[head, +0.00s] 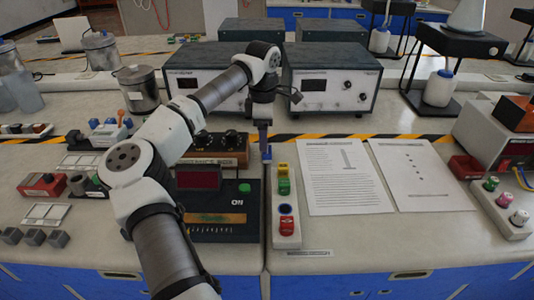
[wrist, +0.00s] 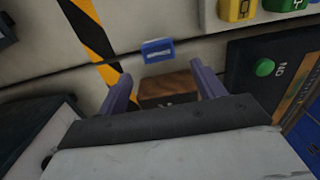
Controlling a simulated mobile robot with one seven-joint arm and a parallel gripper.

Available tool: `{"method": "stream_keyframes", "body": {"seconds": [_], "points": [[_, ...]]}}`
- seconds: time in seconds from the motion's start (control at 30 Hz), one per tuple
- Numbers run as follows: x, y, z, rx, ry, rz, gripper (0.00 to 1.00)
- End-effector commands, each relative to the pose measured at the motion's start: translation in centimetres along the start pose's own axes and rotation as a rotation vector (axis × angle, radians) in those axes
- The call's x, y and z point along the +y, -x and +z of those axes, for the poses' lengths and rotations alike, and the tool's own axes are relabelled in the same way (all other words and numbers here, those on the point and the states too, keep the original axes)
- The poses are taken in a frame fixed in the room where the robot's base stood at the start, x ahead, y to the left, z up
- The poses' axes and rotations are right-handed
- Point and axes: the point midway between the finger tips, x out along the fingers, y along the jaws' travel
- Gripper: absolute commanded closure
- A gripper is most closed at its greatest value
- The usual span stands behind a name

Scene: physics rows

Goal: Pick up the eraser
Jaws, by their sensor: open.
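A small blue block with a pale label, likely the eraser (wrist: 158,50), lies on the white bench in the wrist view. It appears ahead of and between the fingertips of my gripper (wrist: 160,74), apart from both. My gripper is open, with two purple fingers spread and nothing held. In the head view, my gripper (head: 264,143) points down over the bench beside the wooden-sided box. A bit of blue, likely the eraser (head: 267,154), shows just under the fingers, partly hidden by them.
The wooden-sided box (head: 230,158) and a dark device with a green button (head: 244,188) stand close by on the left. A white strip with coloured blocks (head: 287,238) is in front. Paper sheets (head: 340,180) lie to the right. Grey instrument boxes (head: 333,88) stand behind.

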Motion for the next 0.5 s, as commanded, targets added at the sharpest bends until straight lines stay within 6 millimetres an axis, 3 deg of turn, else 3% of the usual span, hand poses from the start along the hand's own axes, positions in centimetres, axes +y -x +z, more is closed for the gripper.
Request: {"method": "stream_keyframes", "body": {"seconds": [0.17, 0.5], "points": [[0.0, -1.1, 0.1, -0.001, 0.0, 0.001, 0.32], [-0.1, -5.5, 1.0, -0.002, 0.001, -0.001, 0.32]]}}
